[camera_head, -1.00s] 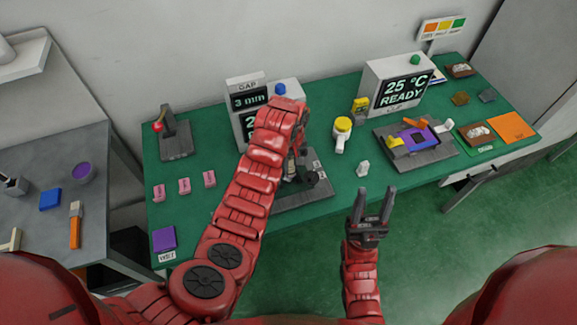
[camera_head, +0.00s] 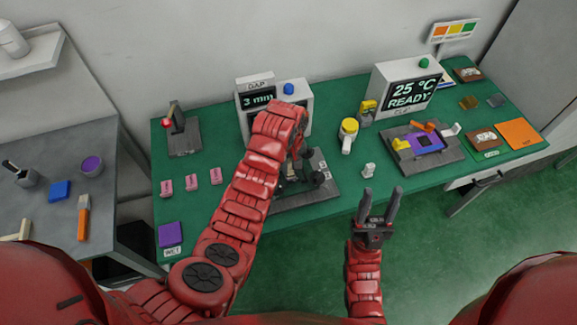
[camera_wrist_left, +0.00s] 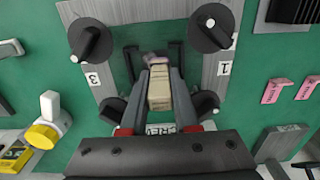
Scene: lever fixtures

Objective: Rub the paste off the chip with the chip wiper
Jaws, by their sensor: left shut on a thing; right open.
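My left gripper (camera_head: 296,160) is shut on a beige block (camera_wrist_left: 158,92), which may be the chip wiper. The block shows between the fingers (camera_wrist_left: 159,80) in the left wrist view, over a grey fixture (camera_head: 318,195) with several black knobs. My forearm hides much of this fixture in the head view. I cannot clearly make out a chip or paste under the block. A purple board (camera_head: 437,146) with a dark square sits on another grey fixture at the right. My right gripper (camera_head: 380,192) is open and empty, in front of the table's edge.
A small white piece (camera_head: 369,170) and a yellow-topped white bottle (camera_head: 348,136) stand between the fixtures. A grey display box (camera_head: 254,97) stands behind the left gripper. A red-knobbed lever (camera_head: 183,135) and pink tags (camera_head: 191,183) are at the left.

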